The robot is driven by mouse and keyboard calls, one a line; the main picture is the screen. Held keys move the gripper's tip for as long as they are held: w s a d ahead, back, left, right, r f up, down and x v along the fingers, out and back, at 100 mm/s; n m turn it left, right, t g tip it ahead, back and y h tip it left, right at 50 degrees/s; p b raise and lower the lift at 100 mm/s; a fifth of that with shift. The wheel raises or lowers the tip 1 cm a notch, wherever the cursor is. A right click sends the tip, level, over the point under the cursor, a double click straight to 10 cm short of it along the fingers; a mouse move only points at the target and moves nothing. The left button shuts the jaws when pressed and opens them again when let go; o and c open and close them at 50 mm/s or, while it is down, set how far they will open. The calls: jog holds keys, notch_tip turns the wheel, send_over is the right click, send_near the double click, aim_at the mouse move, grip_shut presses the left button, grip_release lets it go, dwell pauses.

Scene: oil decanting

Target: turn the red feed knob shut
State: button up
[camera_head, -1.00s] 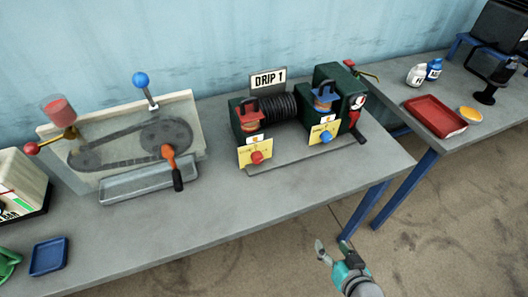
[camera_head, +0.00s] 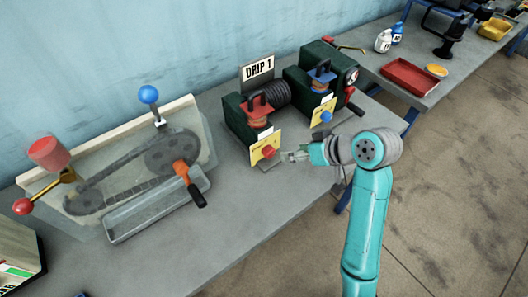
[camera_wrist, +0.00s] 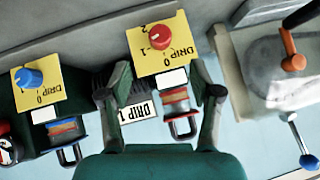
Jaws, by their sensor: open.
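The red knob (camera_head: 268,152) sits on a yellow dial plate (camera_head: 257,150) on the front of the left green block of the DRIP 1 unit. In the wrist view the red knob (camera_wrist: 160,37) is on its yellow plate (camera_wrist: 147,63), upside down, with DRIP and numerals printed around it. My gripper (camera_head: 287,156) is just to the right of the knob in the head view. In the wrist view my gripper (camera_wrist: 162,70) has its fingers spread, with the knob just beyond and between the tips. The gripper is empty. Contact with the knob is not visible.
A blue knob (camera_head: 326,116) on another yellow plate is on the neighbouring block. A belt machine (camera_head: 130,180) with an orange-handled crank (camera_head: 187,180) and red ball lever (camera_head: 22,206) stands at left. The bench (camera_head: 240,225) is clear in front.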

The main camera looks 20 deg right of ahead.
aim_at(272, 154)
jog(key=x, duration=1)
jog(key=shift+w+a+f, duration=0.2)
jog(key=c, duration=1.1)
jog(key=shift+c, duration=0.2)
